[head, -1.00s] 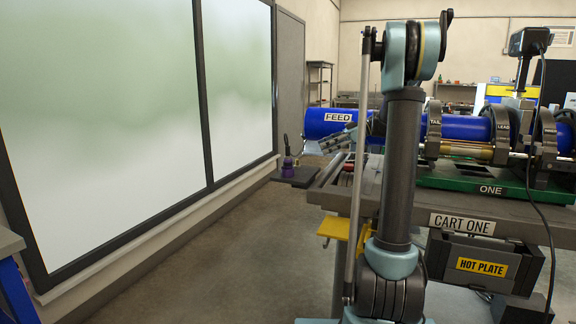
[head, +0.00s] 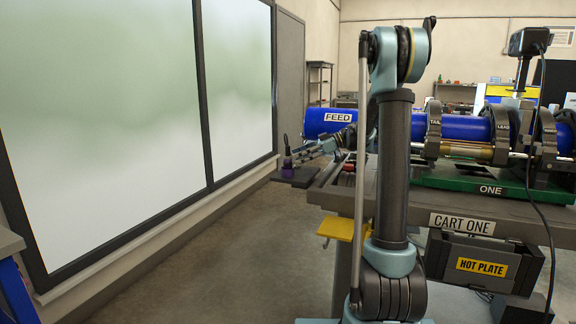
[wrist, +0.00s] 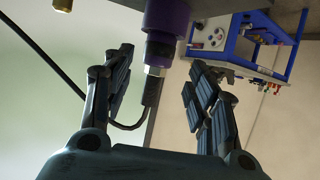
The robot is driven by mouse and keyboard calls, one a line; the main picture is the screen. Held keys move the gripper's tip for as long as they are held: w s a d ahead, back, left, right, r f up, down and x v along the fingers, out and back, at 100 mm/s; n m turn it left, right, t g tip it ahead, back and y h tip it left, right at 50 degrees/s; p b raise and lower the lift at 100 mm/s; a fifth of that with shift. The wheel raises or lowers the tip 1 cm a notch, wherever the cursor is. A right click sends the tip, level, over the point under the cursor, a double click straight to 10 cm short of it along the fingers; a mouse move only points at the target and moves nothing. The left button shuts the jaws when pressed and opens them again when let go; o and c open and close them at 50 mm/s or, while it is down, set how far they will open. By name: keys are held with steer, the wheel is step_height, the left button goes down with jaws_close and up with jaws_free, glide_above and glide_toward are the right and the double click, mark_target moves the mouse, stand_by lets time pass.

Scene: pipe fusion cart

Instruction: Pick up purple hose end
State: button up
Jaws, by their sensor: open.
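In the head view the purple hose end (head: 287,170) is small, upright on a dark shelf (head: 297,181) beside the window wall. My gripper (head: 305,154) is right by it there, partly overlapping it.
A black hose (wrist: 45,58) runs along the left of the wrist view and curves behind the fingers. In the head view, the blue FEED pipe (head: 318,124) and CART ONE (head: 470,219) stand to the right. Open floor (head: 235,240) lies between window wall and cart.

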mark_target(288, 158)
steer(key=shift+w+x, duration=0.15)
steer(key=shift+x, duration=1.25)
steer(key=shift+w+x, duration=0.1)
steer(key=shift+x, duration=1.25)
steer(key=c, duration=1.2)
